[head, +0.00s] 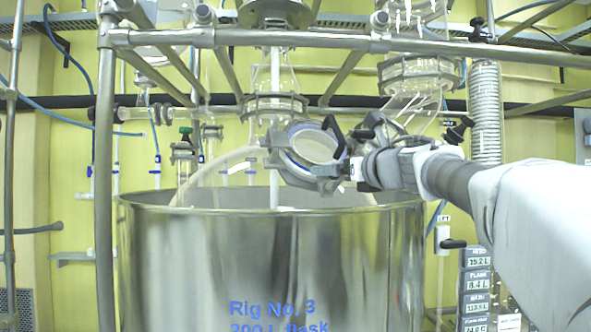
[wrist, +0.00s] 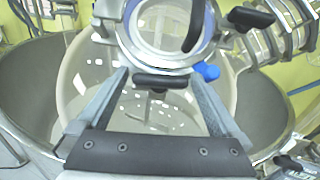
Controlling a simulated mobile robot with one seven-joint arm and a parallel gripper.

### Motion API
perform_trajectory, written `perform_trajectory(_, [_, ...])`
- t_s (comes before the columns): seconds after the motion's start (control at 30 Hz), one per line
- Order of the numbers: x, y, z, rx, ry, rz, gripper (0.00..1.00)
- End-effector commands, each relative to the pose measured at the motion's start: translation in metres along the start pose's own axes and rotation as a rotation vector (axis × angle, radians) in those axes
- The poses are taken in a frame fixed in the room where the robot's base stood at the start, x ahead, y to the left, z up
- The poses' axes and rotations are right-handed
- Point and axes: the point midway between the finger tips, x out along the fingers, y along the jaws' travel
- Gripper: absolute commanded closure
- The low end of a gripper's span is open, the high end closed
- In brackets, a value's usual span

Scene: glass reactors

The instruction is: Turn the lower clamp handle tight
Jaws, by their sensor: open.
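The round port cover with its metal clamp ring (head: 313,147) sits above the rim of the steel vessel, and it fills the top of the wrist view (wrist: 165,35). The lower clamp handle (wrist: 160,81) is a black bar lying crosswise below the ring. My gripper (wrist: 160,76) is open, with one finger on each side of this handle near its ends. I cannot tell whether the fingers touch it. In the head view my gripper (head: 335,178) is at the lower right of the port, and the lower handle cannot be made out there.
The large steel vessel (head: 270,260) stands below. More black handles are at the cover (wrist: 193,28) and to its right (wrist: 250,18). A blue knob (wrist: 207,70) sits close to the right finger. Metal frame pipes (head: 270,39) and glassware (head: 275,90) crowd the space above.

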Motion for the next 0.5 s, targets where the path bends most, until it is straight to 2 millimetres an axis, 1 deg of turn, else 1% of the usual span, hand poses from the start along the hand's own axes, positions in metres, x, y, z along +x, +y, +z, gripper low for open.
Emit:
perform_trajectory(0.27, [0.0015,0.0001,0.0,0.0,0.0,0.0,0.0])
perform_trajectory(0.3, [0.0014,0.0,0.0,0.0,0.0,0.0,0.04])
perform_trajectory(0.37, [0.0014,0.0,0.0,0.0,0.0,0.0,0.14])
perform_trajectory(0.5, [0.0012,-0.0004,0.0,0.0,0.0,-0.001,0.4])
